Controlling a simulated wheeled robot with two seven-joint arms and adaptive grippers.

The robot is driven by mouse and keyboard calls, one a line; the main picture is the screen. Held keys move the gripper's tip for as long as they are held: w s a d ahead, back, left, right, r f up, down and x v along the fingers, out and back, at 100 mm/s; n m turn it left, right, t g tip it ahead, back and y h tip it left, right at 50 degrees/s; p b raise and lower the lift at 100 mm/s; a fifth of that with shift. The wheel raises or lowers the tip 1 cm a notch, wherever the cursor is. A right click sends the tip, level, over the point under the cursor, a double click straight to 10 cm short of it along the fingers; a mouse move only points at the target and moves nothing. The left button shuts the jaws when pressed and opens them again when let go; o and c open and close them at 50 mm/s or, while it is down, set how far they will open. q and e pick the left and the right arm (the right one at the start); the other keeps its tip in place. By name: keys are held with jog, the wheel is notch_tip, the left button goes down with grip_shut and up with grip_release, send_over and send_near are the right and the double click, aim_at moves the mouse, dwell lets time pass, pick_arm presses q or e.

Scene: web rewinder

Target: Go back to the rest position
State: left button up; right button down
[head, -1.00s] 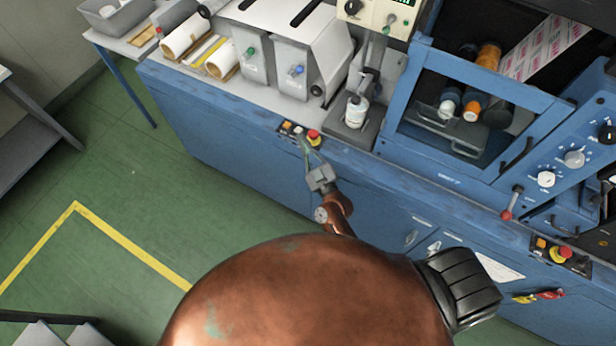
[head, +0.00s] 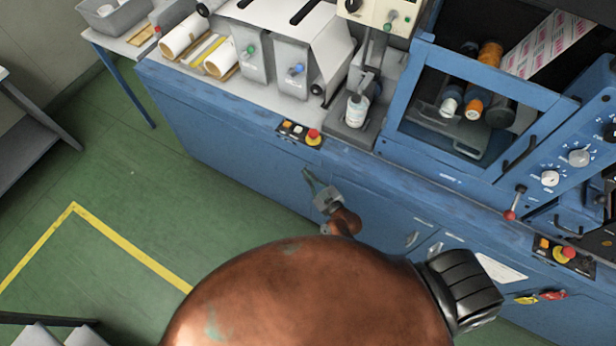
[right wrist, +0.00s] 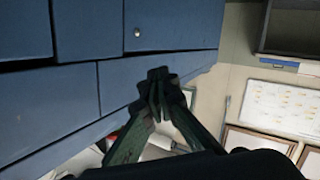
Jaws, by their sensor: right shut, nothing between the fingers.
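In the right wrist view the closed fingers (right wrist: 157,82) meet in front of blue cabinet panels (right wrist: 170,22). A gap shows in the head view between the fingertips and the button panel. My left gripper is in neither view. My large copper-coloured arm link hides the lower middle of the head view.
A white bottle (head: 357,108) stands on the machine ledge. A second button panel (head: 562,253) with a red knob is at the right. Green floor (head: 130,190) with a yellow line is free at the left.

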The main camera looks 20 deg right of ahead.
jog(key=shift+s+f, duration=0.2)
jog(key=shift+f, duration=0.45)
jog(key=s+d+f+m+g+h, duration=0.1)
jog(key=s+d+f+g, duration=0.1)
jog(key=s+f, duration=0.55)
jog(key=s+d+f+g, duration=0.25)
jog(key=s+f, duration=0.25)
jog(key=f, duration=0.6)
jog(key=s+d+f+m+g+h, duration=0.1)
jog(key=s+f+g, duration=0.2)
jog(key=s+f, duration=0.5)
jog(key=s+d+f+m+g, duration=0.1)
jog(key=s+f, duration=0.4)
jog(key=s, duration=0.5)
jog(key=s+d+f+g+h, duration=0.1)
jog(key=s+d+f+g, duration=0.3)
jog(key=s, duration=0.7)
jog(key=s+d+f+m+g, duration=0.1)
jog(key=s+d+f+g, duration=0.1)
jog(key=s+f, duration=0.5)
jog(key=s+d, duration=0.1)
jog(key=s, duration=0.2)
jog(key=shift+s+m+h, duration=0.2)
jog(key=shift+m+h, duration=0.1)
